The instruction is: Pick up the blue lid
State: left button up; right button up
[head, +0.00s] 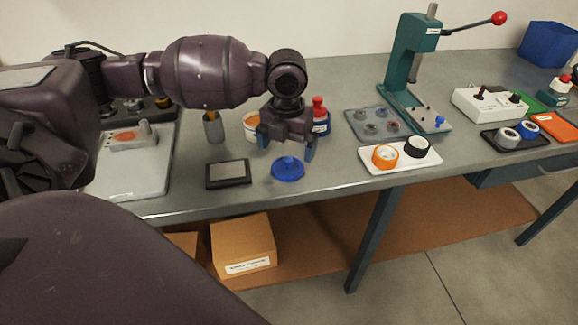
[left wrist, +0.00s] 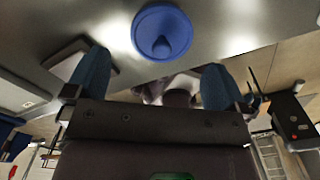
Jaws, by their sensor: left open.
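The blue lid (head: 288,169) lies flat on the grey workbench near its front edge, a round disc with a raised knob in the middle. It also shows at the top of the left wrist view (left wrist: 162,32), beyond the fingertips. My left gripper (head: 288,150) is above and just behind the lid in the head view, its blue-tipped fingers pointing down. In the left wrist view the two blue fingers (left wrist: 152,82) are wide apart with nothing between them touching. The lid is apart from the fingers. My right gripper is not in view.
A dark flat box (head: 228,174) lies left of the lid. A white tub (head: 252,127) and a red-capped blue bottle (head: 319,118) stand behind the gripper. A white tray with tape rolls (head: 402,158) and a green press (head: 408,60) are to the right. The bench between lid and tray is clear.

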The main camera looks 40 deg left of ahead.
aim_at(288, 159)
pick_arm(q)
notch_tip(288, 159, down, 5)
jog(key=shift+d+b, duration=0.1)
jog(key=shift+b, duration=0.45)
jog(key=shift+r, duration=0.1)
jog(key=shift+c, duration=0.3)
jog(key=c, duration=0.7)
